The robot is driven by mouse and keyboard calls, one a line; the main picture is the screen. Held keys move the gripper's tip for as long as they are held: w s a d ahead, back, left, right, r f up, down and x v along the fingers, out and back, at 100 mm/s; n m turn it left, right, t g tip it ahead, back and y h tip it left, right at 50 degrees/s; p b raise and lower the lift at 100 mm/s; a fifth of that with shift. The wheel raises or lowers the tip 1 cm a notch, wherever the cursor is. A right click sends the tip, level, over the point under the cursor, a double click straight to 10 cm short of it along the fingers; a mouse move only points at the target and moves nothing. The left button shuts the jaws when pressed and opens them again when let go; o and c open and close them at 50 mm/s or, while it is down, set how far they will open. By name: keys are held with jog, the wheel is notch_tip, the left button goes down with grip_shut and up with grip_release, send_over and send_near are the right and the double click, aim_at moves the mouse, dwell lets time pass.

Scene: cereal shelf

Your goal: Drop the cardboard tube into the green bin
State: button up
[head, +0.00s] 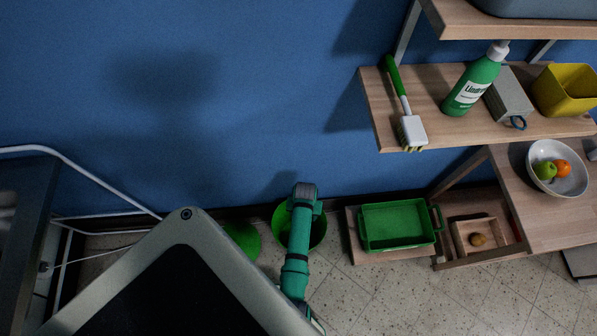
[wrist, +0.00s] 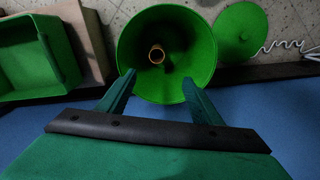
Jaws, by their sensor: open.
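The green bin (wrist: 190,80) is round and open, and fills the upper middle of the wrist view. Its rim also shows behind my arm in the head view (head: 319,232). The cardboard tube (wrist: 157,48) shows end-on as a small tan ring inside the bin, apart from my fingers. Its length and exact tilt are hard to tell. My gripper (wrist: 158,84) is open and empty, with its two fingers spread over the near part of the bin's mouth. In the head view my arm hides part of the bin, and the tube cannot be seen.
A round green lid (wrist: 240,30) lies on the floor beside the bin. A green tray (head: 398,226) stands on the bin's other side. A blue wall (head: 250,120) is close behind. Wooden shelves (head: 440,115) with several items are at the right.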

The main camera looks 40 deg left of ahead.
notch_tip(320, 180, up, 8)
jog(key=shift+f, duration=0.15)
jog(key=shift+d, duration=0.1)
dwell(0.5)
jog(key=s+d+r+m+t+y, duration=0.1)
jog(key=s+d+r+t, duration=0.15)
jog(key=d, duration=0.65)
jog(key=s+d+r+m+t+y, duration=0.15)
jog(key=d+t, duration=0.25)
jog(key=d, duration=0.5)
jog(key=s+d+r+m+t, duration=0.1)
jog(key=s+d+r+t, duration=0.1)
jog(key=r, duration=0.8)
jog(key=s+d+r+m+t+h, duration=0.1)
jog(key=s+r+t, duration=0.3)
jog(key=r, duration=0.6)
jog(key=s+d+r+m+t+h, duration=0.1)
jog(key=s+r, duration=0.4)
jog(key=r, duration=0.5)
jog(key=shift+s+d+r+m+t, duration=0.25)
jog(key=shift+d+r+m+t, duration=0.1)
jog(key=shift+d+m+t, duration=0.55)
jog(key=shift+w+d+h, duration=0.1)
jog(key=shift+h, duration=0.15)
